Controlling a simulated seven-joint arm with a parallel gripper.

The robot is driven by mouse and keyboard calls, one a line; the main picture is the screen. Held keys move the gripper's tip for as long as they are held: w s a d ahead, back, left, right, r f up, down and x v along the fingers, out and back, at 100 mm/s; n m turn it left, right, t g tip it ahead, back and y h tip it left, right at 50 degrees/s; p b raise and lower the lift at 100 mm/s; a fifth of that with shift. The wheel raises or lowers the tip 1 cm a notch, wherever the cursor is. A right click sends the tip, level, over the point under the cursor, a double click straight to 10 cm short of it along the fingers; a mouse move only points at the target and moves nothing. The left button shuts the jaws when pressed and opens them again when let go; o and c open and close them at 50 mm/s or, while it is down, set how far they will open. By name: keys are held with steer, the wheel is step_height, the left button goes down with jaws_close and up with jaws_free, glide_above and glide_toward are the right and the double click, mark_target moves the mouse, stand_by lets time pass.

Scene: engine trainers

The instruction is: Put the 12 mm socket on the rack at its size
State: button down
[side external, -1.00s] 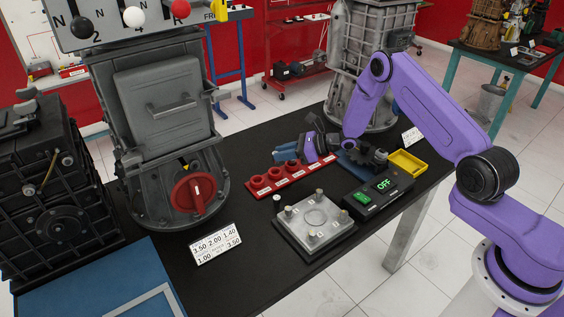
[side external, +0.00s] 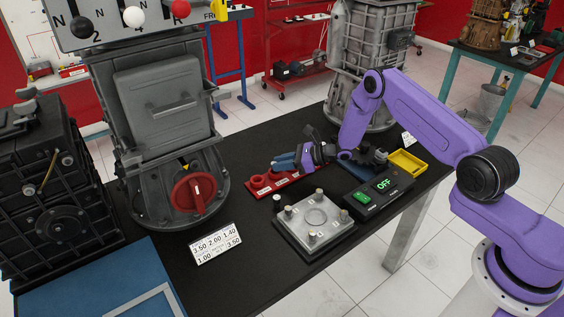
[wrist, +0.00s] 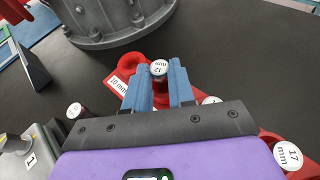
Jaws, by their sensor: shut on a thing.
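The 12 mm socket, with a white cap marked 12 (wrist: 159,68), is between the blue fingertips of my gripper (wrist: 159,80) in the wrist view. My gripper is shut on it. The red rack (wrist: 131,63) lies beneath, with a "10 mm" label and an empty-looking ring at its end, just left of the held socket. In the side view my gripper (side external: 291,160) is over the rack (side external: 262,183). The fingers hide the middle of the rack, and I cannot tell whether the socket touches it.
A white-capped piece (wrist: 75,110) stands left of the rack. A 17 mm cap (wrist: 288,155) shows at the right. A grey plate with posts (side external: 315,222), a box reading OFF (side external: 379,193) and a yellow tray (side external: 407,163) are nearby. A gearbox housing (wrist: 115,18) stands behind the rack.

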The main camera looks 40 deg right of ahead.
steer(key=c, duration=1)
jaws_free()
steer(key=shift+o, duration=0.2)
